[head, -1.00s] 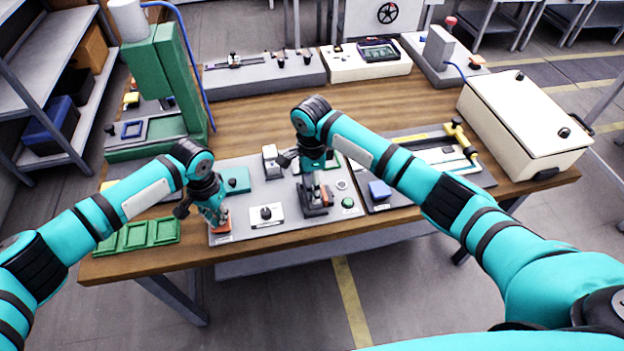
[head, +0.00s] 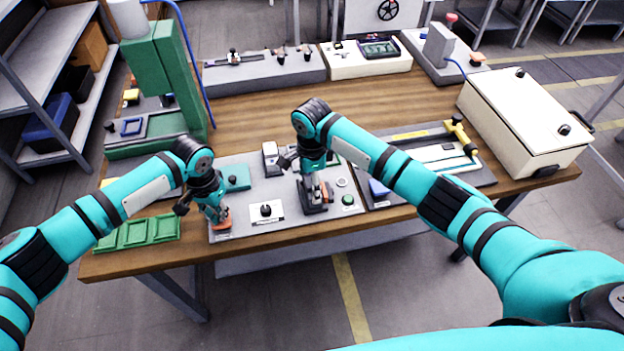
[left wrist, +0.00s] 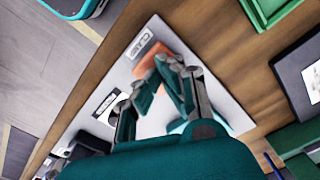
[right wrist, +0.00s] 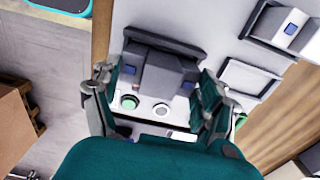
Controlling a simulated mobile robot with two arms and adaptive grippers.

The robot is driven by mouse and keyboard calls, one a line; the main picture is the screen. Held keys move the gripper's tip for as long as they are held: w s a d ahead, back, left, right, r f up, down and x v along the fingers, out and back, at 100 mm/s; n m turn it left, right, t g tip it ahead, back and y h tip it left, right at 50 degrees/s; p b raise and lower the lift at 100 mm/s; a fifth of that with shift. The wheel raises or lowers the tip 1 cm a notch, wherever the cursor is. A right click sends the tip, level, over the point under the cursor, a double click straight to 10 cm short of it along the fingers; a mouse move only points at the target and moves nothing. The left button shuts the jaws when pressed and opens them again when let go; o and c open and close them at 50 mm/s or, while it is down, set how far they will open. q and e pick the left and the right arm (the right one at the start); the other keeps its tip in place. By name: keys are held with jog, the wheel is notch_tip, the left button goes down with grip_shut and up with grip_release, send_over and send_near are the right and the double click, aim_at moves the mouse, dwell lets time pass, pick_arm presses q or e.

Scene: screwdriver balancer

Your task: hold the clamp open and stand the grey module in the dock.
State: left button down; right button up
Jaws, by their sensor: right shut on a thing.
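My right gripper (head: 315,188) is shut on the grey module (right wrist: 158,76), a dark grey block with blue patches. It holds the module at the dark dock (head: 312,209) on the grey board; the fingers hide part of it, and I cannot tell whether it is fully seated. My left gripper (head: 216,208) is at the orange clamp lever (head: 221,225) near the board's front left corner. In the left wrist view its fingers are close together, seemingly shut, with their tips against or just above the orange lever (left wrist: 150,65).
Another grey block with a blue patch (right wrist: 290,27) sits behind the dock, near an empty white-rimmed holder (right wrist: 248,82). A green button (head: 348,201) is right of the dock. A black knob (head: 266,210) stands between the grippers. A green tray (head: 137,234) lies left.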

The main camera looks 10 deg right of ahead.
jog(key=shift+f, duration=0.4)
jog(key=o, duration=1.2)
jog(key=shift+o, duration=0.2)
pick_arm(q)
jog(key=shift+f, duration=0.1)
pick_arm(e)
notch_tip(320, 180, up, 12)
jog(key=shift+r, duration=0.1)
notch_tip(320, 180, up, 6)
jog(key=shift+f, duration=0.1)
